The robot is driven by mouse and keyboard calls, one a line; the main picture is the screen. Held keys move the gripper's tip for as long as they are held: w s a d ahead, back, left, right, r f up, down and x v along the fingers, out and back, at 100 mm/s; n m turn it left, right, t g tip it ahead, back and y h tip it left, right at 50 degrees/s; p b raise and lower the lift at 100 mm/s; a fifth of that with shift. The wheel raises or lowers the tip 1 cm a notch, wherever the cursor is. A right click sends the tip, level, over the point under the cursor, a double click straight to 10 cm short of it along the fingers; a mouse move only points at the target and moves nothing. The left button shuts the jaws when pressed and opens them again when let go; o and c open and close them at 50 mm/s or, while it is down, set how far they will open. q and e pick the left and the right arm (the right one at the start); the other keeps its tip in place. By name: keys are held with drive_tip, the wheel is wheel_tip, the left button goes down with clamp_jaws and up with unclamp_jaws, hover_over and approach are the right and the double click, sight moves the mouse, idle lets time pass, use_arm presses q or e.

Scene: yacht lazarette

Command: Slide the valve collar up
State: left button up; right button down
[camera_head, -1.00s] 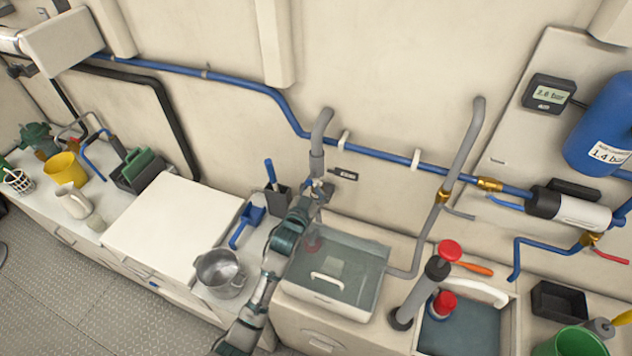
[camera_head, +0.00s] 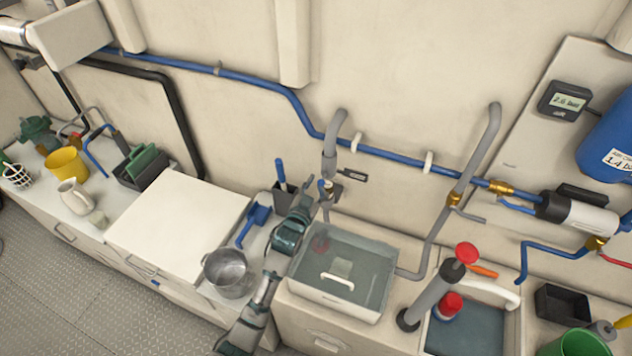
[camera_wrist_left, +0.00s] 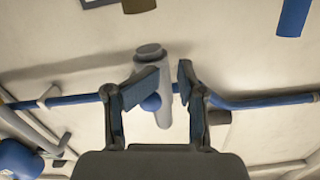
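A grey pipe (camera_head: 338,124) bends down the back wall, with a wider grey sleeve (camera_head: 329,165), apparently the valve collar, at its lower end. My left gripper (camera_head: 326,188) is just below and in front of this sleeve, and its fingertips look small in the head view. In the left wrist view, my left gripper (camera_wrist_left: 170,80) is open, its two fingers apart. A grey cylinder (camera_wrist_left: 163,112) with a round blue part (camera_wrist_left: 151,103) shows between and beyond the fingers. I cannot tell whether either finger touches it. My right gripper is not in view.
A blue pipe (camera_head: 385,157) runs along the wall beside the sleeve. A clear-lidded bin (camera_head: 345,255), a metal pot (camera_head: 229,272) and a dark holder (camera_head: 283,197) stand near my left arm.

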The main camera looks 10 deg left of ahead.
use_arm(q)
drive_tip(key=shift+s+d+r+t, duration=0.1)
drive_tip(key=shift+d+r, duration=0.1)
drive_tip(key=shift+r, duration=0.2)
drive_tip(key=shift+w+d+r+t, duration=0.1)
drive_tip(key=shift+d+r, duration=0.15)
drive_tip(key=shift+r, duration=0.2)
drive_tip(key=shift+s+d+r+t, duration=0.1)
drive_tip(key=shift+d+r, duration=0.1)
drive_tip(key=shift+r, duration=0.2)
drive_tip(key=shift+s+d+f, duration=0.2)
drive_tip(key=shift+s+f, duration=0.05)
drive_tip(key=shift+f, duration=0.35)
drive_tip(key=s+a+p, duration=0.2)
drive_tip(key=s+p, duration=0.2)
drive_tip(key=s, duration=0.6)
drive_tip(key=s+a+p, duration=0.2)
drive_tip(key=s+p, duration=0.2)
drive_tip(key=s, duration=0.6)
drive_tip(key=shift+f+p, duration=0.25)
drive_tip(key=shift+p, duration=0.1)
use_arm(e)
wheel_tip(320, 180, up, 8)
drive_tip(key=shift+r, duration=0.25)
